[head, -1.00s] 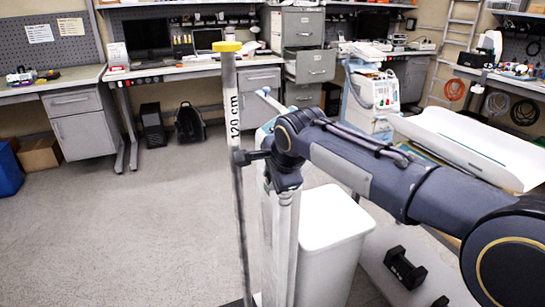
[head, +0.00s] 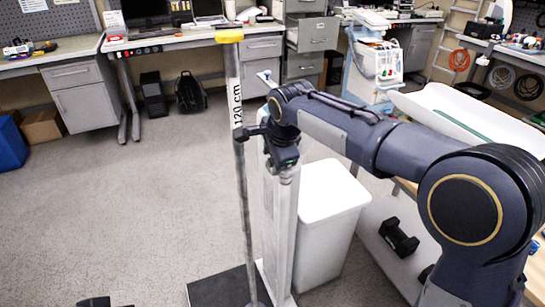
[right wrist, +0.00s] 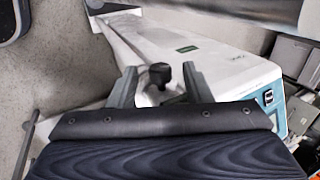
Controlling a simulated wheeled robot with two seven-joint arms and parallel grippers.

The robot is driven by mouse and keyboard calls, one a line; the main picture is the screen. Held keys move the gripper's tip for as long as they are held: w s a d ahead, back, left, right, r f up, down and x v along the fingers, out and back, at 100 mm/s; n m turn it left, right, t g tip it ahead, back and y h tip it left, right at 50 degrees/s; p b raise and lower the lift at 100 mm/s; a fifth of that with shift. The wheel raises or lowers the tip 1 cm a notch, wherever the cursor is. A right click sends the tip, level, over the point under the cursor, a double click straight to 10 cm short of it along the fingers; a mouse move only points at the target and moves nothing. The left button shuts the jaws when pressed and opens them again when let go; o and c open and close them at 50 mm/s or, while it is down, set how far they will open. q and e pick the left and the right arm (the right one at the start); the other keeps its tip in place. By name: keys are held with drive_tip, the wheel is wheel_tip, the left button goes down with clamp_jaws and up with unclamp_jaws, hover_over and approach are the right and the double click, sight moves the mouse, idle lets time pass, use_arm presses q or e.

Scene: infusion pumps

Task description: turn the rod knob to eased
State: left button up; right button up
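A tall pale rod (head: 242,190) marked "120 cm" with a yellow top (head: 230,37) stands beside a white column (head: 280,230). In the right wrist view a small black knob (right wrist: 160,74) stands up from a white surface. My right gripper (right wrist: 160,84) is open, one finger on each side of the knob, with gaps visible. In the head view my right gripper (head: 246,133) is at the rod just below the label; its fingertips are hard to make out there. A dark piece, perhaps my left gripper (head: 96,302), shows at the bottom edge; its fingers are hidden.
A white bin (head: 325,225) stands right of the column, and a dark platform (head: 215,288) lies at its foot. A black dumbbell-like object (head: 399,238) lies on a pale surface at the right. Benches and drawers line the back.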

drive_tip(key=v, duration=0.7)
drive_tip(key=shift+s+r+p, duration=0.2)
drive_tip(key=shift+r+p, duration=0.1)
drive_tip(key=shift+r, duration=0.05)
drive_tip(key=shift+d, duration=0.1)
